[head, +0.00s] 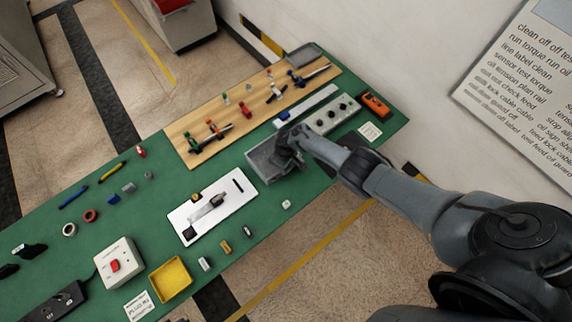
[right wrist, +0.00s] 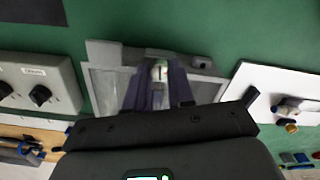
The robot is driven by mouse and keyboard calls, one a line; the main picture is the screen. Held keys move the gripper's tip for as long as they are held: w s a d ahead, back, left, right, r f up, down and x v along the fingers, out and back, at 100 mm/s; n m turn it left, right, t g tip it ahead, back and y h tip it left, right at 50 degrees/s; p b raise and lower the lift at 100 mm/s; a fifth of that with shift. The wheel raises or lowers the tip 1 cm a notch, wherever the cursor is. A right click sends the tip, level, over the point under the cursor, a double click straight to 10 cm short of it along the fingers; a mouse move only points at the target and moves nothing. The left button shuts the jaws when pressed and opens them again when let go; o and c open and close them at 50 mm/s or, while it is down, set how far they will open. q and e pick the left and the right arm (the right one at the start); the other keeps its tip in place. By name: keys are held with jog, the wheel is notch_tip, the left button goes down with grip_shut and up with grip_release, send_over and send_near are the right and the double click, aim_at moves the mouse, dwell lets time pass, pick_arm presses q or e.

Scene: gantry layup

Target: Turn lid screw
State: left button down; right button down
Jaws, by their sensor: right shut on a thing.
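A grey metal box (head: 262,168) sits on the green bench, right of the white plate; its pale grey rim also shows in the right wrist view (right wrist: 102,52). My right gripper (head: 294,135) points down over the box, its hand covering much of the box's right side. In the right wrist view my right gripper's dark fingers (right wrist: 157,92) are closed around a small pale round-headed piece, the lid screw (right wrist: 159,70), with a dark slot-like mark. The fingers hide its lower part. My left gripper is not in view.
A switch panel with black knobs (head: 331,115) stands close behind the box. A white plate with a metal fixture (head: 237,187) lies to its left. A wooden tool board (head: 190,127), an orange device (head: 375,104), a yellow tray (head: 170,281) and several small parts share the bench.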

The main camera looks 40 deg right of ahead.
dwell(0.3)
jog(key=c, duration=1)
grip_release()
jog(key=shift+o, duration=0.2)
jog(key=shift+r+p, duration=0.45)
jog(key=shift+r, duration=0.1)
notch_tip(320, 180, up, 10)
jog(key=p, duration=0.4)
jog(key=shift+f+p, duration=0.15)
jog(key=shift+p, duration=0.2)
